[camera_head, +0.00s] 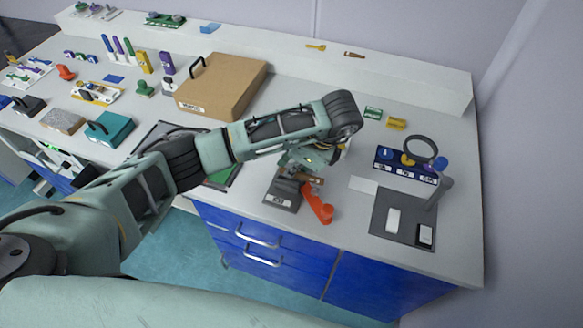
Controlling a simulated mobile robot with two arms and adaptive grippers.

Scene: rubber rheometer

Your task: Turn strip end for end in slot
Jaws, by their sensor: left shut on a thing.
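My left arm reaches in from the left over the bench, and my left gripper (300,172) points down above a small dark grey block (281,197) with a pale label on its front. A narrow brown strip (314,180) shows at the fingertips, at the block's back right. The gripper is shut on it. The fingers and the wrist hide most of the strip, and the slot cannot be made out. An orange-red lever (318,205) sticks out beside the block on its right. My right gripper is not in view.
A dark mat (400,205) with two small blocks and a stand lies to the right, near a magnifier ring (420,148) and a blue labelled rack (385,158). A brown case (224,85) stands back left. A green-edged flat item (225,175) lies under my arm.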

